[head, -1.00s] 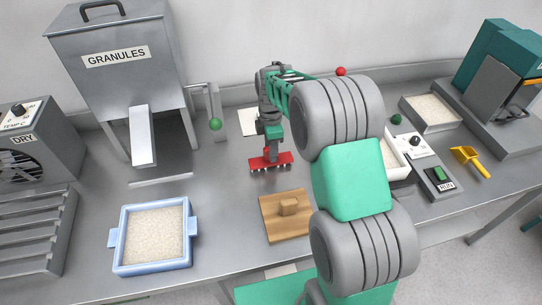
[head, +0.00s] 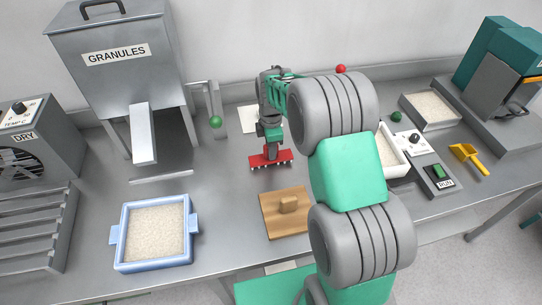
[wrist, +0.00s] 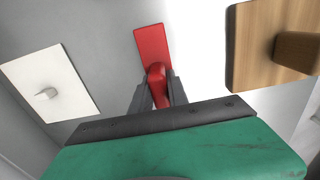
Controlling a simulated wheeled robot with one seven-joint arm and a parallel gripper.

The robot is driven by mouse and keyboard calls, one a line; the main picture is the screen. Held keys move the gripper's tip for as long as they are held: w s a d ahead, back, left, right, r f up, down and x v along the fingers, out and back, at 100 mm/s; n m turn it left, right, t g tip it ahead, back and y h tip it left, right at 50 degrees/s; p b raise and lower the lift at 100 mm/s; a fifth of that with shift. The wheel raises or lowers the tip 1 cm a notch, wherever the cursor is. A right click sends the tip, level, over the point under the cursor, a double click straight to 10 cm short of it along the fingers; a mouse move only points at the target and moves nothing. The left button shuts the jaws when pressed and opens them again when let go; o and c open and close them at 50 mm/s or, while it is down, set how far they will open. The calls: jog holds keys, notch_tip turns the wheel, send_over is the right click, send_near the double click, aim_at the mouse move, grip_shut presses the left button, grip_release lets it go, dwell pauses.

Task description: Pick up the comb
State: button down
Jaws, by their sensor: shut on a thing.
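The red comb (head: 271,160) has a flat bar with pale teeth along its lower edge and a raised grip. In the head view it is at or just above the metal bench, in the middle, behind the wooden board. My gripper (head: 271,150) points down and is shut on the comb's grip. In the wrist view the comb (wrist: 152,50) extends out from between the two dark fingers of my gripper (wrist: 160,92). I cannot tell whether the teeth touch the bench.
A wooden board with a knob (head: 273,222) lies in front of the comb. A white plate (wrist: 50,75) lies behind the comb. A white tray and switches stand at right.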

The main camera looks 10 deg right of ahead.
jog(key=shift+r, duration=0.1)
dwell(0.4)
jog(key=shift+w+r, duration=0.1)
jog(key=shift+r, duration=0.1)
notch_tip(320, 180, up, 2)
jog(key=shift+r+b, duration=0.15)
jog(key=shift+b, duration=0.75)
jog(key=s+a+r+b, duration=0.1)
jog(key=s+r+b, duration=0.2)
jog(key=s+r, duration=0.7)
jog(key=s, duration=0.4)
jog(key=shift+a+b, duration=0.3)
jog(key=shift+r, duration=0.1)
jog(key=c, duration=1.9)
grip_release()
grip_shut()
